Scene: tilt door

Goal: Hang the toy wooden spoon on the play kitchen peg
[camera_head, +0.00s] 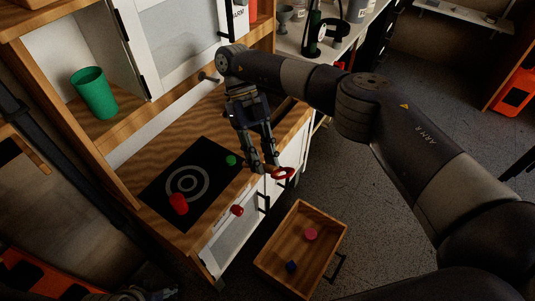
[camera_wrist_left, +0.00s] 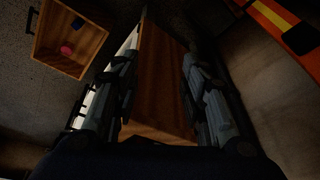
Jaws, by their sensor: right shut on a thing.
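My right gripper (camera_head: 268,164) hangs over the front right edge of the play kitchen's wooden counter (camera_head: 160,147). The rest of that thing is hidden or too small to make out. A small grey fitting (camera_head: 208,78) sticks out at the back, under the white cabinet; I cannot tell if it is the peg. My left gripper (camera_wrist_left: 158,65) has its fingers wide apart with nothing held, a wooden panel showing beyond them.
A black hob (camera_head: 165,172) carries a red object (camera_head: 179,205) and a green one (camera_head: 231,160). A green cup (camera_head: 95,92) stands on the left shelf. An open wooden drawer (camera_head: 318,272) with small pink and blue pieces sticks out low in front.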

